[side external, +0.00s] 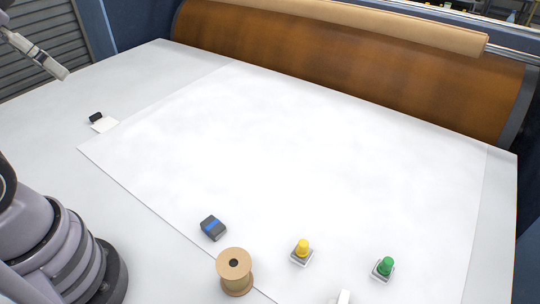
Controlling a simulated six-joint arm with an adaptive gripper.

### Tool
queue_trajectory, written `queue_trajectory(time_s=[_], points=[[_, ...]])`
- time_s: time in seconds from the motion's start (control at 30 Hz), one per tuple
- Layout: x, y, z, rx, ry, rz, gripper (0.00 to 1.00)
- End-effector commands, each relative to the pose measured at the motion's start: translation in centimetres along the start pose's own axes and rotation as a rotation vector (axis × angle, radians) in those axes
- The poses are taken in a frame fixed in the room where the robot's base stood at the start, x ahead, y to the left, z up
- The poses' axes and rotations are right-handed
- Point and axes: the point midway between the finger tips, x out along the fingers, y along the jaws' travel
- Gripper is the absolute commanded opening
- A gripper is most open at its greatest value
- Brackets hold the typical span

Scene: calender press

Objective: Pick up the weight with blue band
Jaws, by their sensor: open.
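The weight with blue band (212,228) is a small dark grey block with a blue stripe across its top. It lies at the lower middle of the side view, near the front edge of the white sheet. What seems to be a pale finger of my gripper (48,58) reaches in at the upper left, with a dark band along it. It is far from the weight and above the surface. The rest of my gripper is outside the frame. Nothing is seen held.
A tan spool (235,272) stands close to the weight, just below right. A yellow button (303,249) and a green button (384,267) are farther right. A black clip-like object (96,117) lies far left. A brown roller (350,70) spans the back. The sheet's middle (290,150) is clear.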

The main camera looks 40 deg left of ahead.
Motion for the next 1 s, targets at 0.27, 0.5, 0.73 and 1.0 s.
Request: queue_trajectory(time_s=[0.27, 0.5, 0.73, 1.0], points=[[2.4, 0.6, -1.2, -0.088, -0.154, 0.047, 0.72], [9.2, 1.5, -3.4, -0.349, -0.498, 0.174, 0.72], [17.3, 1.6, -3.9, -0.657, -0.798, 0.299, 0.72], [28.0, 1.3, -1.3, -1.070, -1.100, 0.435, 0.72]])
